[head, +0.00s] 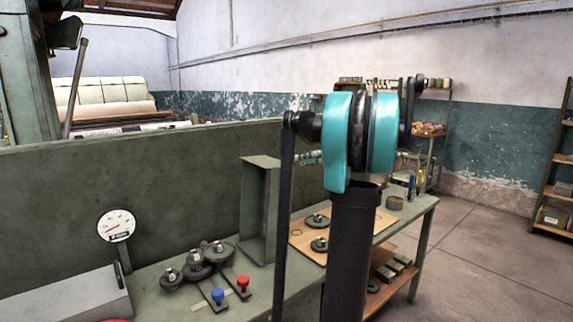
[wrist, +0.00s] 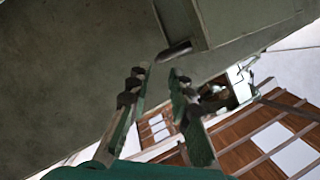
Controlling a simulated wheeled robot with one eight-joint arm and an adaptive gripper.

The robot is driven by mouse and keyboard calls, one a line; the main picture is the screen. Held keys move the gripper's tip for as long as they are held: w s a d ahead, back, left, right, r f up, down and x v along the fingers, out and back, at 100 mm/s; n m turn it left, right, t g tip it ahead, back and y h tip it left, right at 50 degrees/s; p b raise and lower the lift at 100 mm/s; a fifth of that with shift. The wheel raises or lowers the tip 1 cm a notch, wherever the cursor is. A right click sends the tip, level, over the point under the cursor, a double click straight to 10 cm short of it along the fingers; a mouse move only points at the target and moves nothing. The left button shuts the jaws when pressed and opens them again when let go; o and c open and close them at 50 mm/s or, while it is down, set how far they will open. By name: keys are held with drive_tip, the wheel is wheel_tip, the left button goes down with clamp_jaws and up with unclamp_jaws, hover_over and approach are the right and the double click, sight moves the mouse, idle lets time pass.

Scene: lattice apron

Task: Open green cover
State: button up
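A grey-green box-like cover (head: 258,210) stands against the long green wall panel, at the back of the bench in the head view. I cannot tell from there whether it is open or shut. In the wrist view, what looks like its framed edge (wrist: 195,18) is at the top. A short dark bar (wrist: 174,50), perhaps its handle, lies beside that edge. My gripper (wrist: 160,73) has its two fingers apart with nothing between them. The bar appears just beyond the fingertips, and I see no clear contact.
The green bench holds several dark gears (head: 196,262), a blue knob (head: 218,296), a red knob (head: 243,283) and a brown board (head: 300,238). A round white gauge (head: 116,225) stands at left. Floor (head: 480,265) is clear at right, before the shelves (head: 558,180).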

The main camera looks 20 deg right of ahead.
drive_tip(key=x, duration=0.8)
drive_tip(key=shift+w+a+f, duration=0.1)
drive_tip(key=shift+w+a, duration=0.1)
drive_tip(key=shift+c, duration=0.3)
clamp_jaws()
